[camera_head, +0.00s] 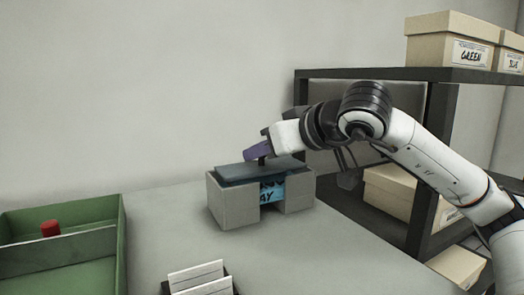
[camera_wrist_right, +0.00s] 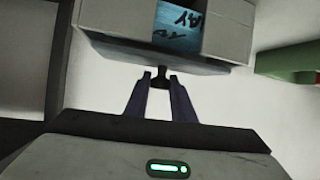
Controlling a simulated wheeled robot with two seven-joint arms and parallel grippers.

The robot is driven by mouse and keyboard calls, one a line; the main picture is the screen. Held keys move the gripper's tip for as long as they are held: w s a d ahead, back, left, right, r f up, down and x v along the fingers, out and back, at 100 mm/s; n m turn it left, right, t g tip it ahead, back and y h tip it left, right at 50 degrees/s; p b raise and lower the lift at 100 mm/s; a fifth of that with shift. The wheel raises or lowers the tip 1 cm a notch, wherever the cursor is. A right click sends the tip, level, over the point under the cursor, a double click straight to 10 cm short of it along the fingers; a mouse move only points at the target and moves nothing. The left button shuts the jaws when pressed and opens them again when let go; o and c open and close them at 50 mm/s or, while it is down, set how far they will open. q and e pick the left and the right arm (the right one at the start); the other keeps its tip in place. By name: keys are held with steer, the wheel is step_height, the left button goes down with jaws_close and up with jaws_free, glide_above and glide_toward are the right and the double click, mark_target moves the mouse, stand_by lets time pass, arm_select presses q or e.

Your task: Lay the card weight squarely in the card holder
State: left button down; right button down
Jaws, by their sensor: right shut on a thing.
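The grey card holder (camera_head: 238,207) stands on the table in the head view, with a blue lettered card (camera_head: 272,190) showing through its front gap. The card weight (camera_head: 262,171), a dark blue-grey slab with a black knob, is level at the holder's top, roughly in line with its walls. I cannot tell whether it rests on the cards or hangs just above. My right gripper (camera_head: 259,156) is shut on the knob from above. The right wrist view shows the holder (camera_wrist_right: 120,18), the weight's edge (camera_wrist_right: 130,49) and the fingers (camera_wrist_right: 160,84) around the knob. My left gripper is not in view.
A green tray (camera_head: 122,235) with a divider and a red piece (camera_head: 50,228) is at the left. A dark rack with white cards (camera_head: 196,278) stands at the front. A dark shelf (camera_head: 400,73) with labelled boxes (camera_head: 450,42) is at the right, close to my right arm.

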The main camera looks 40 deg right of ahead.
steer(key=shift+r, duration=0.15)
steer(key=c, duration=1.4)
jaws_free()
steer(key=shift+c, duration=0.2)
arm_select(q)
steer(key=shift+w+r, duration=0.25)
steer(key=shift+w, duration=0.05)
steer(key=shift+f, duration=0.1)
arm_select(e)
steer(key=shift+s, duration=0.1)
steer(key=shift+s+b, duration=0.3)
steer(key=shift+b, duration=0.05)
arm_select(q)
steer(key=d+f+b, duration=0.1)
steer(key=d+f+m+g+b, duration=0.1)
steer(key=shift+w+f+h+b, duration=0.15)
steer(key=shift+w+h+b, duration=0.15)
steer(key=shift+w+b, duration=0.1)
arm_select(e)
steer(key=v, duration=0.9)
steer(key=shift+s+r, duration=0.25)
steer(key=shift+r, duration=0.05)
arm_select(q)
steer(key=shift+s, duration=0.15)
arm_select(e)
steer(key=shift+a, duration=0.1)
